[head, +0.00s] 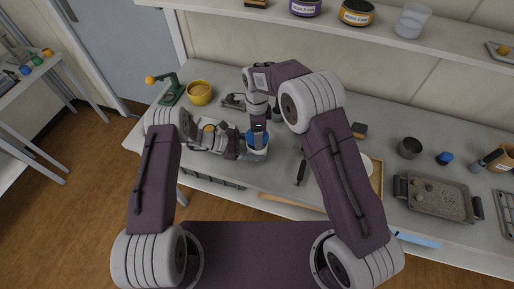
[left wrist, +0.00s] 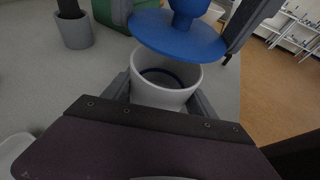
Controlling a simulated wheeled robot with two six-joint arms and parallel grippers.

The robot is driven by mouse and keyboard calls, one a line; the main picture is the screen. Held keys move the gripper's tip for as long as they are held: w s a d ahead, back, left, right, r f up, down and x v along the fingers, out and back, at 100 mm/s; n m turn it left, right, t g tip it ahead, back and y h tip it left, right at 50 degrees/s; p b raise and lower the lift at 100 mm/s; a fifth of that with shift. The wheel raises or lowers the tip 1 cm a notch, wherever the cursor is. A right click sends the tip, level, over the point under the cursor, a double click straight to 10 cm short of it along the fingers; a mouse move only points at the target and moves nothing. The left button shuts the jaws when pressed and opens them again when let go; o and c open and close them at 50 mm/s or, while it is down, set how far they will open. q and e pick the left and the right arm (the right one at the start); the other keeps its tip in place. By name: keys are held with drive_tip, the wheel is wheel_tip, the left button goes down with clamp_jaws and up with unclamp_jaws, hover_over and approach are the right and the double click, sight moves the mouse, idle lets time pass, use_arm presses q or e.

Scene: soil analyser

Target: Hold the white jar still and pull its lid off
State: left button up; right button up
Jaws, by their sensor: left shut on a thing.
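The white jar (head: 256,155) stands on the bench in the head view. In the left wrist view the white jar (left wrist: 166,94) is upright with its mouth open and a dark blue ring inside. My left gripper (head: 241,151) is shut around the jar's sides. The blue lid (head: 257,138) is above the jar, under my right gripper (head: 258,127). In the left wrist view the blue lid (left wrist: 178,36) hangs over the far side of the mouth, apart from the rim, its knob upward. The right fingertips are mostly hidden, but the lid is held up in the air.
A yellow mug (head: 200,92) and a green device (head: 170,90) stand at the back left. A dark cup (head: 409,147), another blue item (head: 444,158) and a grey tray (head: 440,212) are to the right. A wooden rod (head: 292,203) lies near the front edge. A shelf (head: 340,30) runs above.

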use_arm(q)
drive_tip(key=shift+f, duration=0.1)
use_arm(e)
drive_tip(key=shift+r, duration=0.75)
use_arm(q)
drive_tip(key=o, duration=1.6)
use_arm(e)
drive_tip(key=s+a+r, duration=0.4)
drive_tip(key=s+a, duration=0.1)
drive_tip(key=a, duration=0.1)
use_arm(q)
drive_tip(key=shift+a, duration=0.1)
use_arm(e)
drive_tip(key=shift+s, duration=0.1)
use_arm(q)
drive_tip(key=v, duration=1.2)
